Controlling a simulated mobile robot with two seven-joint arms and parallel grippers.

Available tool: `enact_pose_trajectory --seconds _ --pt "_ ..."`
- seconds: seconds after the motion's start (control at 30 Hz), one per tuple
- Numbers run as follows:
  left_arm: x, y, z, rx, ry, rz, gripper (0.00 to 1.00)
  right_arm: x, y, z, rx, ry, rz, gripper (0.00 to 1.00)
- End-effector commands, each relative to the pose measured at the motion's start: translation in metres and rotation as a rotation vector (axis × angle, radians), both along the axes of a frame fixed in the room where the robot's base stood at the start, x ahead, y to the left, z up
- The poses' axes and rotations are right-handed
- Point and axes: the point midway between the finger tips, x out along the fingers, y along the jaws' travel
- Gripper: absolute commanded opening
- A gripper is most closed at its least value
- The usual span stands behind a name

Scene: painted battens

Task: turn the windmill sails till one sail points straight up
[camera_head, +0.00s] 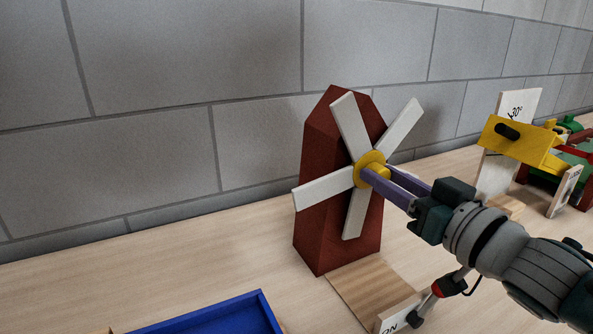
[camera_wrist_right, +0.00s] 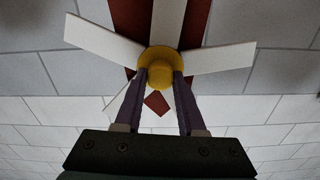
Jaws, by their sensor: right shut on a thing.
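The windmill is a dark red tower (camera_head: 318,190) standing on the table, with white sails around a yellow hub (camera_head: 367,158). One sail (camera_head: 350,122) points up, leaning left in the head view; others point upper right (camera_head: 403,125), left (camera_head: 322,188) and down (camera_head: 355,215). My fingers hide the lower right side of the hub. My right gripper (camera_head: 379,173) is shut on the yellow knob at the hub's centre. In the wrist view its two purple fingers (camera_wrist_right: 160,79) sit on either side of the knob (camera_wrist_right: 158,76). My left gripper is not in view.
A blue tray (camera_head: 262,305) lies at the front. A wooden board (camera_head: 365,285) with a sign reading "ON" lies before the tower. A yellow block (camera_head: 520,145) and white signs stand at right. A grey block wall (camera_head: 200,60) rises close behind; the table left of the tower is clear.

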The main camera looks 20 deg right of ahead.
Motion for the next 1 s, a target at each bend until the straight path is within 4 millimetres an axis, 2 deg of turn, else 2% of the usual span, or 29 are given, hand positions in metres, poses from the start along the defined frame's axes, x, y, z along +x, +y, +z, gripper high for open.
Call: enact_pose_trajectory --seconds 0.47,0.7,0.83,1.0 --pt "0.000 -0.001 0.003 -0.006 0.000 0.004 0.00 0.000 0.000 0.001 0.015 0.001 0.000 0.00" --pt "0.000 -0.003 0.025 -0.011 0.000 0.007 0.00 0.000 -0.001 0.004 0.269 0.024 0.000 0.00" --pt "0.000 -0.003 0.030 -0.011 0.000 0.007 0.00 0.000 -0.001 0.002 0.412 0.033 0.001 0.00" --pt "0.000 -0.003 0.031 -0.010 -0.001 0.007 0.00 0.000 -0.001 0.000 0.483 0.038 0.001 0.00"
